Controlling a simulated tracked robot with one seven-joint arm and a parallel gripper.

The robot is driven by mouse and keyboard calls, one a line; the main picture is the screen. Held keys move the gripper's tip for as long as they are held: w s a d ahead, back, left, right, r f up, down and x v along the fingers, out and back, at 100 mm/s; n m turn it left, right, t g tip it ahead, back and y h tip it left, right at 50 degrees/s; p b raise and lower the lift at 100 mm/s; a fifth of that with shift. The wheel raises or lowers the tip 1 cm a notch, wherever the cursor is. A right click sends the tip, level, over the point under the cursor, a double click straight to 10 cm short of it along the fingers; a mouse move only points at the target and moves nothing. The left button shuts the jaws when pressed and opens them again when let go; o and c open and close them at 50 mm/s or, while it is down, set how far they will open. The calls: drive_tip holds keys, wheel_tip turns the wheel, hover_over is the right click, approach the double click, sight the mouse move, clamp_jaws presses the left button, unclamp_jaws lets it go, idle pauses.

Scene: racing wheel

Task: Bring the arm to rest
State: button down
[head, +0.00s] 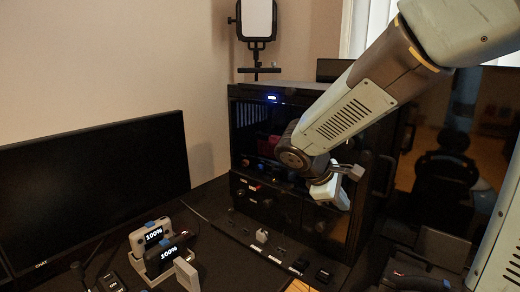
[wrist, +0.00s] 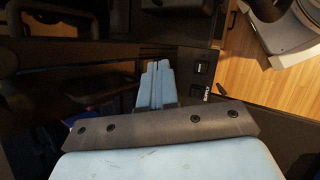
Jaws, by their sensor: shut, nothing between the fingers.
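My arm reaches in from the upper right in the head view, in front of a black cabinet (head: 240,140). My gripper (head: 350,172) hangs at the arm's end, before the cabinet's right part and above the desk. It is shut and holds nothing. In the wrist view the light blue fingers of my gripper (wrist: 158,75) lie together beyond a dark grey bar with screws. I cannot tell from these views how far the gripper is from the cabinet front.
A black monitor (head: 95,190) stands at the left. Two devices showing 100% (head: 160,250) sit in a stand on the desk. A panel with small switches (head: 285,260) lies below the gripper. A lamp (head: 257,22) stands behind the cabinet. Wooden floor (wrist: 250,65) shows in the wrist view.

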drive_tip(key=s+d+r+m+t+y, duration=0.3)
drive_tip(key=s+r+m+y, duration=0.4)
drive_tip(key=s+m, duration=0.5)
drive_tip(key=shift+s+d+r, duration=0.2)
drive_tip(key=shift+s+r, duration=0.8)
drive_tip(key=shift+s, duration=0.05)
